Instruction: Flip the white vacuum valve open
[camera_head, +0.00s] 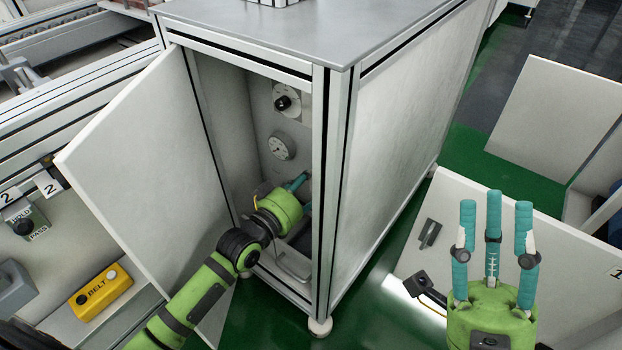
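The open cabinet (345,75) holds a round black knob on a white plate (291,101) high on its inner back wall, with a round gauge (281,146) below it. I cannot make out a white vacuum valve for certain; my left gripper and wrist cover part of the lower inside. My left gripper (301,192) is inside the cabinet, below the gauge. Only bits of its teal fingers show, so its opening and any contact are hidden. My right gripper (494,245) is outside, right of the cabinet, with its teal fingers pointing up, spread and empty.
The cabinet door (145,160) stands open to the left, beside my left arm. A pale curved bar (290,268) is low in the cabinet. A yellow BELT box (101,291) and a HOLD/PASS switch (27,224) are at left. White panels (555,115) stand at right.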

